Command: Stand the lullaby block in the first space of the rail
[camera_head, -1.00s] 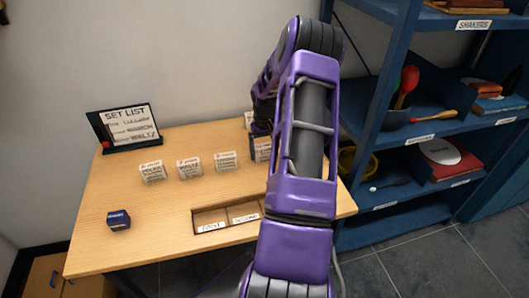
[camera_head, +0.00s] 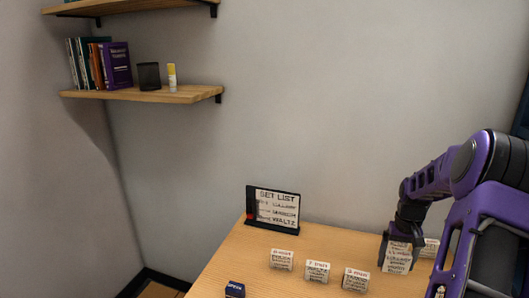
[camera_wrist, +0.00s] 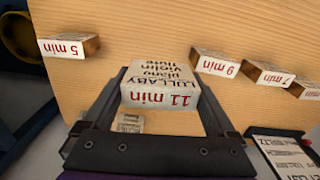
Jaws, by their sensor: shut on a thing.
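The lullaby block (camera_wrist: 158,88), pale with "11 min" and LULLABY printed on it, is between the two fingers of my gripper (camera_head: 397,240). My gripper is shut on it. In the head view the block (camera_head: 397,259) shows below the gripper at the right, over the table; I cannot tell whether it is clear of the tabletop.
A row of similar blocks (camera_head: 317,272) stands left of the gripper, and another block (camera_head: 431,249) is close on its right. A set list stand (camera_head: 273,210) is at the back of the table (camera_head: 238,262). A dark blue object (camera_head: 235,290) lies at the front left.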

